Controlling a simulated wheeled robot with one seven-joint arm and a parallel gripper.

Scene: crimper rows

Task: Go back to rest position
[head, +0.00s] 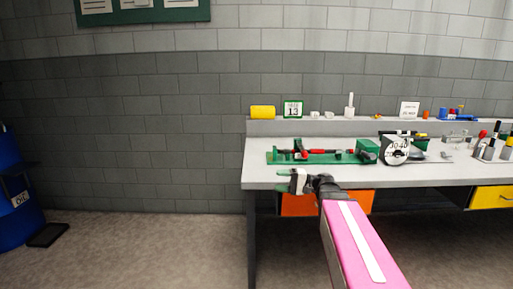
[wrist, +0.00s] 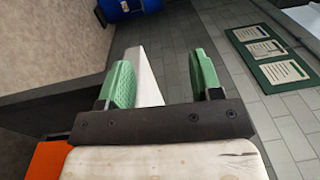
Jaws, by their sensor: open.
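My gripper (head: 290,181) is in the head view, at the front left of the workbench (head: 262,178), level with or just below its top edge. Its green fingers point left. In the wrist view my gripper (wrist: 162,82) shows two green finger pads spread apart, with nothing between them. It is open and empty. My pink arm comes up from the lower right of the head view.
The bench carries a green rack with tools (head: 318,157), a round dial device (head: 397,150) and several upright tools at right. An orange drawer (head: 300,205) is just below my gripper. A blue barrel (head: 15,205) stands far left.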

